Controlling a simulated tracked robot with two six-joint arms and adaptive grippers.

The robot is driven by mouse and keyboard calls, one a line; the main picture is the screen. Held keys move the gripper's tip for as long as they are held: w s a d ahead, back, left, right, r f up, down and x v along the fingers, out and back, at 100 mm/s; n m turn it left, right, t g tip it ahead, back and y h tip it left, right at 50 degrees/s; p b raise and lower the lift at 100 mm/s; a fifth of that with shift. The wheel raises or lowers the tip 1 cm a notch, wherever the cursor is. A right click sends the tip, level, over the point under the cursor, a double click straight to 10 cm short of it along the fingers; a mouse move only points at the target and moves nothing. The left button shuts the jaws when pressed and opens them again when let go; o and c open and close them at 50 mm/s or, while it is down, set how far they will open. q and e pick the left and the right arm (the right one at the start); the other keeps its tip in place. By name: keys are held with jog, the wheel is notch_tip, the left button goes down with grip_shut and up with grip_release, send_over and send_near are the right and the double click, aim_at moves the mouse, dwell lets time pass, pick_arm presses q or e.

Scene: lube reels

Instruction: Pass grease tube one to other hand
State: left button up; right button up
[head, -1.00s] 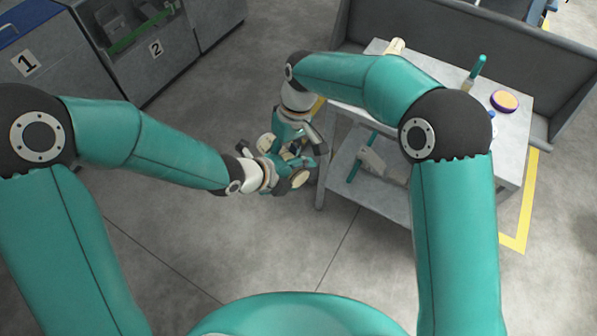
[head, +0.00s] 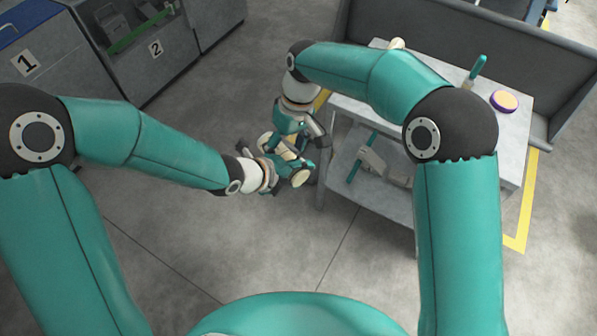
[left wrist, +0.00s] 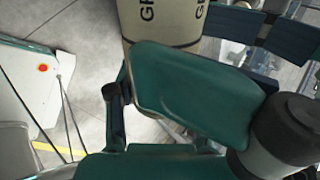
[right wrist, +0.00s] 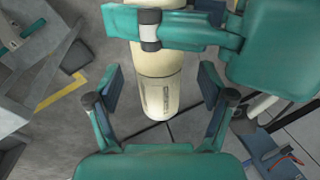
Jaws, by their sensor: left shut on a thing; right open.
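The grease tube is a cream cylinder with dark print, seen in the right wrist view (right wrist: 157,88) and close up in the left wrist view (left wrist: 165,22). My left gripper (head: 280,172) is shut on it; in the right wrist view its teal fingers cross the tube's upper part. My right gripper (head: 302,143) comes from above and is open. In the right wrist view its fingers (right wrist: 160,88) stand on either side of the tube's lower part, with a gap at each side. In the head view the grippers hide most of the tube.
A grey cart (head: 510,150) stands at right, with a purple and yellow disc (head: 504,101) and a teal-handled tool (head: 475,70) on top. Items lie on its lower shelf. Grey cabinets numbered 1 (head: 25,63) and 2 (head: 156,48) stand at left. Open floor lies between.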

jog(key=v, duration=0.9)
jog(key=w+f+m+t+y, duration=0.35)
jog(key=w+f, duration=0.45)
jog(key=f, duration=0.3)
jog(key=s+d+f+h, duration=0.1)
jog(key=s+d+f, duration=0.25)
jog(key=f, duration=0.35)
jog(key=s+d+f+m, duration=0.4)
jog(key=s+d+f, duration=0.3)
jog(key=s+f, duration=0.45)
jog(key=s+d+f+m, duration=0.1)
jog(key=s+d, duration=0.1)
jog(key=s, duration=0.5)
jog(key=s+d+f+m, duration=0.1)
jog(key=s+d, duration=0.1)
jog(key=s, duration=0.5)
jog(key=shift+s+f+g+h, duration=0.3)
jog(key=shift+s+g+h, duration=0.05)
jog(key=shift+g, duration=0.1)
jog(key=shift+d+m, duration=0.1)
jog(key=shift+m, duration=0.15)
